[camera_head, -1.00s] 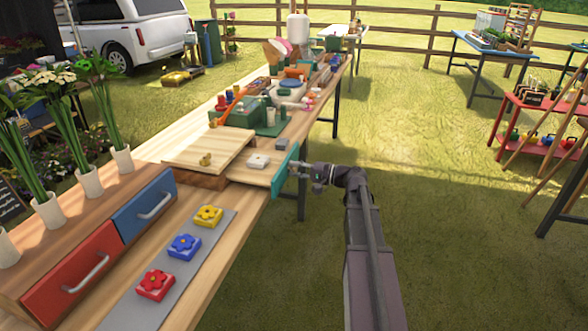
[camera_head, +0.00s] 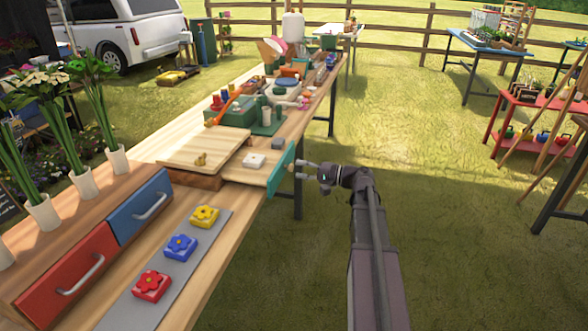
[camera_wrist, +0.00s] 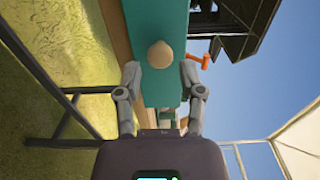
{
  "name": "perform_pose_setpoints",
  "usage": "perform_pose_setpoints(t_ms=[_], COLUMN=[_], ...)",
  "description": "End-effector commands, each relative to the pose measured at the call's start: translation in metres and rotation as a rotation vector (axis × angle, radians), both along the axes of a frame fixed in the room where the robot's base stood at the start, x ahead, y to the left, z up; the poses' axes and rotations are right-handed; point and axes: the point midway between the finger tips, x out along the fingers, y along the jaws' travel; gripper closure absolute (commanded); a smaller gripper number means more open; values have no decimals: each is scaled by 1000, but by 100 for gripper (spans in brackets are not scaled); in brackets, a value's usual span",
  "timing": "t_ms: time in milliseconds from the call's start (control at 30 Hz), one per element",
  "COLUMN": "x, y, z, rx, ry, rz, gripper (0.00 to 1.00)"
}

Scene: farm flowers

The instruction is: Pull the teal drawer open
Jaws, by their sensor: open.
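The teal drawer front (camera_head: 281,171) stands out from under the wooden board at the table's right edge, with the light wooden drawer body (camera_head: 246,174) showing behind it. A white block (camera_head: 254,160) lies in the drawer. My gripper (camera_head: 298,170) is just right of the teal front, with its fingers spread. In the wrist view, the round pale knob (camera_wrist: 160,54) on the teal front lies ahead of my open gripper (camera_wrist: 160,72), between and beyond the fingertips. The fingers look apart from the knob and hold nothing.
Red (camera_head: 68,270) and blue (camera_head: 143,208) drawers sit shut in a wooden unit at left. Red, blue and yellow flower blocks lie on a grey mat (camera_head: 140,300). Tools and pots crowd the table's far part.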

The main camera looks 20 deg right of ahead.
Motion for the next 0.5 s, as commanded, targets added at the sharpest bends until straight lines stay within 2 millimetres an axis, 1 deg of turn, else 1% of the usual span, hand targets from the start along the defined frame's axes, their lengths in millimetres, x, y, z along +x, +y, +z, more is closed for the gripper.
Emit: perform_pose_setpoints(t_ms=[33, 300, 500], x=[-5, -30, -43], y=[-7, -38, -56], z=[0, 0, 0], rx=[0, 0, 0], ry=[0, 0, 0], rz=[-3, -4, -4], gripper=[49, 49, 49])
